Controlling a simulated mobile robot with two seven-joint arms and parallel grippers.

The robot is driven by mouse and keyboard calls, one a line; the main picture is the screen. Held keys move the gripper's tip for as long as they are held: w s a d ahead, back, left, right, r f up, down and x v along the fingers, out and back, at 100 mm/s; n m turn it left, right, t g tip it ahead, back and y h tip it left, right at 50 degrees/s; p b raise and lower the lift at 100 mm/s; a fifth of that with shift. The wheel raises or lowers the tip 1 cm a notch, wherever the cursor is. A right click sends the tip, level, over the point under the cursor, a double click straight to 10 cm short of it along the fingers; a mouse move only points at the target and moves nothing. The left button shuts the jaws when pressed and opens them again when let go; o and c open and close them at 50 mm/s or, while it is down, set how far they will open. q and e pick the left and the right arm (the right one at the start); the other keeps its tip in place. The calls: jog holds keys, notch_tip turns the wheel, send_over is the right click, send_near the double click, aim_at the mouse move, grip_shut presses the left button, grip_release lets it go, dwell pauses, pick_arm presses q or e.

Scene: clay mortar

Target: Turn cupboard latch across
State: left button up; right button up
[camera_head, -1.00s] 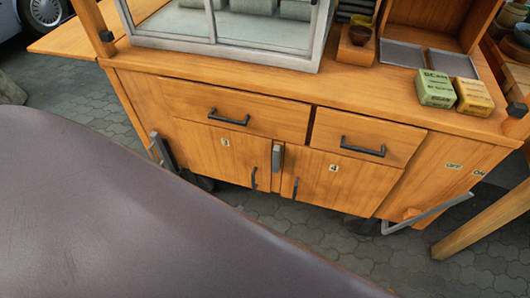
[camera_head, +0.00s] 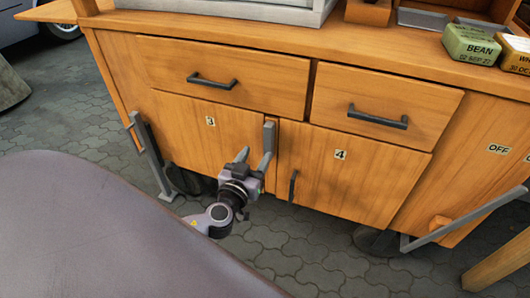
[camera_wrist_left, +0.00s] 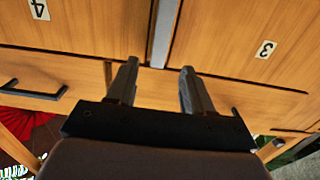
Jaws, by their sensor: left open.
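The latch (camera_head: 269,136) is a grey upright bar at the seam between cupboard door 3 (camera_head: 190,128) and cupboard door 4 (camera_head: 340,175). My left gripper (camera_head: 254,158) is open and empty in front of the cupboard, its fingers pointing up toward the latch's lower part. In the left wrist view, which is turned over, the latch (camera_wrist_left: 164,32) runs down from the top edge and ends near the gap between the two fingertips (camera_wrist_left: 159,70). I cannot tell whether a finger touches it. The gripper hides door 3's handle in the head view. My right gripper is not in view.
Two drawers with dark handles (camera_head: 212,80) (camera_head: 378,117) sit above the doors. Door 4 has a dark handle (camera_head: 292,187). Grey metal bars stand at the cart's left (camera_head: 150,155) and right (camera_head: 465,218). Grey paving (camera_head: 300,255) lies below.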

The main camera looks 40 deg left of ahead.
aim_at(267, 137)
pick_arm(q)
jog(key=shift+x, duration=3.75)
jog(key=shift+r, duration=0.2)
grip_shut()
